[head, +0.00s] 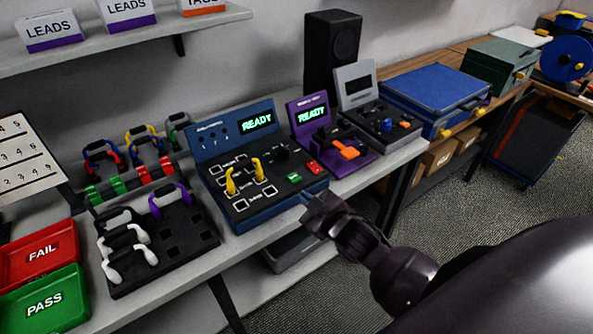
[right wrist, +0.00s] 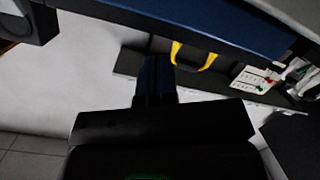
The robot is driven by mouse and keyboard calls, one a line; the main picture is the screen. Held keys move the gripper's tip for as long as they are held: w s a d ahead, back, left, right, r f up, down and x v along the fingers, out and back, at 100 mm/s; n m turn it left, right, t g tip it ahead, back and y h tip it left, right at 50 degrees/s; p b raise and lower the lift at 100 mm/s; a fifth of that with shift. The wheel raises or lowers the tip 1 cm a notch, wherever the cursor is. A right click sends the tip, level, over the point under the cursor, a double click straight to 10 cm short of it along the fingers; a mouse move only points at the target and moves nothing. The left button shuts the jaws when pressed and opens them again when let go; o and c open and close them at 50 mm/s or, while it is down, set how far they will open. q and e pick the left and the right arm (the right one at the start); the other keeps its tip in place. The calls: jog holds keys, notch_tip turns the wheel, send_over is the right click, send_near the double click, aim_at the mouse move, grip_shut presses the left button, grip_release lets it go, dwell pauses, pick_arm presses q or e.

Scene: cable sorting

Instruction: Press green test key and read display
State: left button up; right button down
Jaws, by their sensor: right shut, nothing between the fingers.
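The blue tester (head: 262,212) stands on the bench, and its display (head: 257,121) reads READY in green. Its green test key (head: 294,177) sits on the right part of the sloped panel, with a red key (head: 315,167) to its right. A yellow cable (head: 231,183) stands in the tester's sockets; a yellow loop also shows in the right wrist view (right wrist: 194,56). My right gripper (head: 311,207) is shut and empty by the tester's front right corner, apart from the green key in the picture. The wrist view shows its dark fingers (right wrist: 154,78). My left gripper is out of view.
A purple tester (head: 360,160), also reading READY, stands to the right. A black rack (head: 182,262) with white, black and purple cables lies to the left. Red FAIL (head: 70,238) and green PASS (head: 72,296) trays are at far left. A blue case (head: 433,90) stands farther right.

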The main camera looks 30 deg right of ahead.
jog(key=w+a+r+n+g+y+p, duration=0.2)
jog(key=w+r+n+y+p, duration=0.3)
jog(key=r+n, duration=0.7)
jog(key=w+a+r+n+g+y+p, duration=0.1)
jog(key=w+a+r+n+y+p, duration=0.15)
jog(key=w+r+n+y, duration=0.65)
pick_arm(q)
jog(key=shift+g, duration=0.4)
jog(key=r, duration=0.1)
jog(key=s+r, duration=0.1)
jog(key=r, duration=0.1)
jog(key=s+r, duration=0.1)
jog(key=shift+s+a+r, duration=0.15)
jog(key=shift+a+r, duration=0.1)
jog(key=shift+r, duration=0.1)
pick_arm(e)
jog(key=s+d+f+n+g+h, duration=0.4)
jog(key=d+f+n+g+h, duration=0.2)
jog(key=f+h, duration=0.3)
jog(key=shift+s+d+n, duration=0.4)
jog(key=shift+d+n, duration=0.05)
jog(key=shift+n, duration=0.15)
jog(key=shift+f, duration=0.1)
